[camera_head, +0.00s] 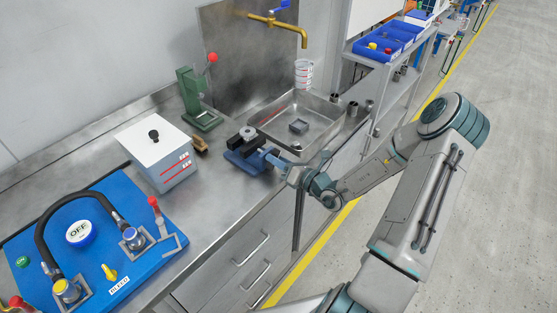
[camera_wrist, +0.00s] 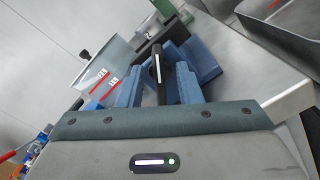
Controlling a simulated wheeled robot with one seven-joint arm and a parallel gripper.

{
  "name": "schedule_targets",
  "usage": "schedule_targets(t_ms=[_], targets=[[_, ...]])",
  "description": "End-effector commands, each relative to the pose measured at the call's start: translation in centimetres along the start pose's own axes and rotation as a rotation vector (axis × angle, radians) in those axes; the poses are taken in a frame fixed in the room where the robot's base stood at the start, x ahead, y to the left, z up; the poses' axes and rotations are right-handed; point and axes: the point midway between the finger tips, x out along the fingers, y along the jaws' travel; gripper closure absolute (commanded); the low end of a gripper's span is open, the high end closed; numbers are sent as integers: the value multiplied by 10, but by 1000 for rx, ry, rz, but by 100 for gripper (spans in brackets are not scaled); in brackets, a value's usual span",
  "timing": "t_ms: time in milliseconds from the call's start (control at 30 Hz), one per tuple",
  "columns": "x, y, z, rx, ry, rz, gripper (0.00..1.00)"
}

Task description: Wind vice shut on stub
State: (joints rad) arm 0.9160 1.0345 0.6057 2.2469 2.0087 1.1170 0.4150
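The blue vice (camera_head: 243,160) stands on the steel bench near its front edge, with dark jaws on top. A grey round piece (camera_head: 248,132), which looks like the stub, sits at the jaws; whether they grip it is too small to tell. My gripper (camera_head: 277,160) is at the vice's front, on the screw side. In the wrist view its two blue fingers (camera_wrist: 160,92) stand apart around a dark handle bar (camera_wrist: 159,70), with some space visible on either side. The blue vice body (camera_wrist: 200,62) is just beyond.
A sink (camera_head: 310,115) lies right of the vice. A green press with a red knob (camera_head: 196,100), a brush (camera_head: 200,145) and a white lidded box (camera_head: 155,150) stand to the left. The blue pump panel (camera_head: 130,255) is nearer. Open floor lies right of the bench.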

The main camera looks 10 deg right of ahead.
Motion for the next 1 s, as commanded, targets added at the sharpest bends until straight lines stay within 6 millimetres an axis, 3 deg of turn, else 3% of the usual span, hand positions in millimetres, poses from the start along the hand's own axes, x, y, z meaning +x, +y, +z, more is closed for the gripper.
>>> schedule_targets(t_ms=[33, 133, 833, 900, 933, 1000], targets=[[0, 0, 0, 0, 0, 0, 74], [0, 0, 0, 0, 0, 0, 100], [0, -1, 0, 106, 0, 0, 100], [0, -1, 0, 106, 0, 0, 73], [0, -1, 0, 106, 0, 0, 68], [0, 0, 0, 105, 0, 0, 68]])
